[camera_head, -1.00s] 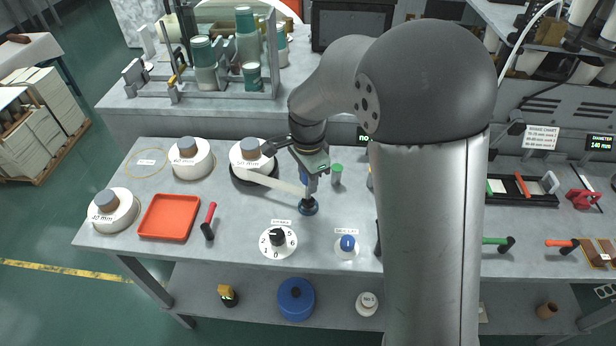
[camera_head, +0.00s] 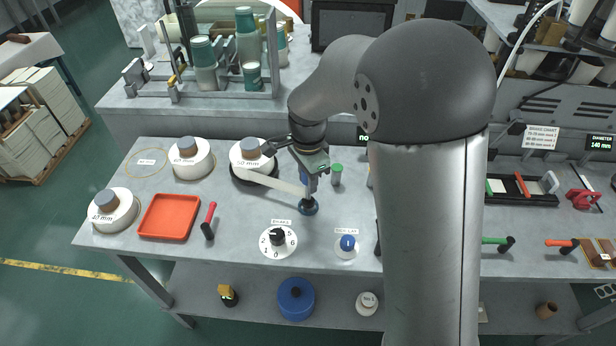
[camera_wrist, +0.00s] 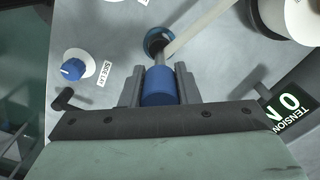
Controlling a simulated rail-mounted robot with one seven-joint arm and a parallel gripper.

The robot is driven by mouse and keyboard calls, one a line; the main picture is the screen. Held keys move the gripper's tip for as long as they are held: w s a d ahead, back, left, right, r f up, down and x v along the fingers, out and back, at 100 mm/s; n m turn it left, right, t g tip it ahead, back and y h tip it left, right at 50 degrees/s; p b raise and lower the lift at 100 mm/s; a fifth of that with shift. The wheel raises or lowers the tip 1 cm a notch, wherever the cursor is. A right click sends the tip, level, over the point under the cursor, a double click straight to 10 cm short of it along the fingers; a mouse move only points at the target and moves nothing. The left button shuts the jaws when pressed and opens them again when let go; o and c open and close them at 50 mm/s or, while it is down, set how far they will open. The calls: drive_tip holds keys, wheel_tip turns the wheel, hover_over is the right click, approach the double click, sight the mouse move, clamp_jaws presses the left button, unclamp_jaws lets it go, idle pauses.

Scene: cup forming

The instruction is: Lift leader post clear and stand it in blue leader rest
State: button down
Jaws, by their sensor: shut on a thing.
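The leader post has a blue grip (camera_wrist: 159,86) and a thin grey stem. It shows partly under my gripper in the camera_head view (camera_head: 306,179). My gripper (camera_wrist: 160,82) is shut on the blue grip, one finger on each side. The lower end of the post is at a round dark-blue base (camera_head: 308,208), which also shows in the wrist view (camera_wrist: 157,38). I cannot tell whether the post is seated in it or just above it. A pale paper strip (camera_head: 273,182) runs from the 50 mm reel (camera_head: 246,161) to the post.
A white dial (camera_head: 266,243) and a blue knob (camera_head: 347,243) are on the bench in front of the base. A green-topped cylinder (camera_head: 337,175) stands close to the right of my gripper. A red tray (camera_head: 168,218) lies at the left. My arm hides the bench's right-centre.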

drive_tip(key=shift+f+b, duration=0.65)
drive_tip(key=shift+f, duration=0.3)
idle(0.4)
drive_tip(key=c, duration=0.5)
unclamp_jaws()
drive_tip(key=shift+r, duration=0.1)
drive_tip(key=shift+r+p, duration=2.9)
drive_tip(key=shift+r, duration=1)
